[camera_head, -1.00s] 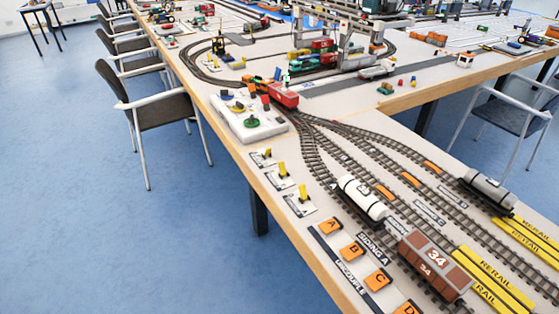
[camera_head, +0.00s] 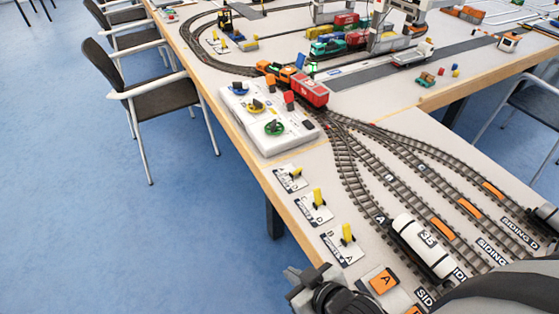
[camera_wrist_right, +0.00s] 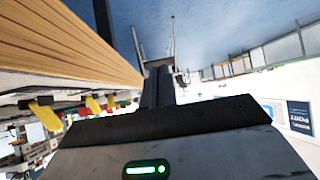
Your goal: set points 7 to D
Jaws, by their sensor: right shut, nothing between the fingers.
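Three yellow point levers stand on white plates in a row along the table's left edge: a far one (camera_head: 295,174), a middle one (camera_head: 318,197) and a near one (camera_head: 347,233). The plate lettering is too small to read surely, so I cannot tell which is points 7. My right gripper (camera_head: 318,284) is shut and empty at the bottom of the head view, near the table edge and nearer me than the near lever, apart from it. In the right wrist view a yellow lever (camera_wrist_right: 45,115) shows at the left, beyond the wooden edge. My left gripper is out of view.
A white tank wagon (camera_head: 424,246) stands on a track right of the levers. A white control box (camera_head: 265,125) and a red wagon (camera_head: 310,90) are farther back. Open floor lies left of the table.

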